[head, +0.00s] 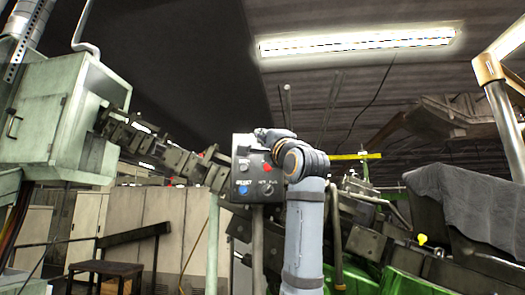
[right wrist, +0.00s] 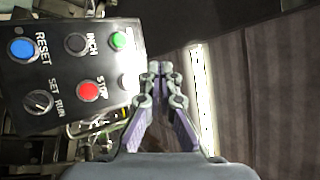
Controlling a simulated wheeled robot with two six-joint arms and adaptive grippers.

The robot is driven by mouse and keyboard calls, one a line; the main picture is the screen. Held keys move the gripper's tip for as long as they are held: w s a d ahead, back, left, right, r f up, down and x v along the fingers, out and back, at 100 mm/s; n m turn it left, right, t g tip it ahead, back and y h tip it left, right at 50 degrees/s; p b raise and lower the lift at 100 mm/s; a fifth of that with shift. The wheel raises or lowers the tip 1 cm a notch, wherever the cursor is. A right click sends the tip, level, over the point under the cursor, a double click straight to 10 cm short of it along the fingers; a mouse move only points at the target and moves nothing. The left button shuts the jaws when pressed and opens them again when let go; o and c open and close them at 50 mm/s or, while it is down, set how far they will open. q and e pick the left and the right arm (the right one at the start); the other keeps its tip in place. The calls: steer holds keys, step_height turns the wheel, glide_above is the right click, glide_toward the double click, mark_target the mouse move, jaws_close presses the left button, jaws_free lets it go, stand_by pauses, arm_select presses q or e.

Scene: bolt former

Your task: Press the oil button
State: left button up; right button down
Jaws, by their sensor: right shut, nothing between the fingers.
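A dark control box (head: 241,196) stands on a post in the middle of the head view. In the right wrist view the box (right wrist: 60,118) appears turned on its side, with a blue RESET button (right wrist: 23,48), a grey INCH button (right wrist: 76,43), a green button (right wrist: 118,40), a red STOP button (right wrist: 88,90) and a SET/RUN selector (right wrist: 38,101). A grey button (right wrist: 125,82) sits at the box edge beside my fingers; its label is not readable. I read no "oil" label. My right gripper (right wrist: 161,68) is shut and empty, beside the box's top edge; contact is unclear.
My right forearm rises in front of the green machinery (head: 400,282). A pale green cabinet (head: 65,110) stands at the left. A dark jointed arm or chain (head: 160,147) runs from it toward the box. A dark table (head: 105,267) stands at lower left.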

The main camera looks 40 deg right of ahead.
arm_select(q)
steer(key=r+p, duration=0.1)
steer(key=s+r+p, duration=0.1)
steer(key=r+p, duration=0.1)
steer(key=shift+s+a+r, duration=0.15)
steer(key=shift+s+r, duration=0.05)
steer(key=shift+r, duration=0.05)
arm_select(e)
steer(key=w+d, duration=0.5)
steer(key=d, duration=0.1)
steer(key=shift+d, duration=0.35)
arm_select(q)
steer(key=shift+s, duration=0.1)
arm_select(e)
steer(key=shift+s+r, duration=0.1)
stand_by(0.5)
arm_select(q)
steer(key=shift+r+p, duration=0.1)
steer(key=shift+p, duration=0.25)
arm_select(e)
steer(key=shift+d, duration=0.1)
steer(key=shift+w+d, duration=0.25)
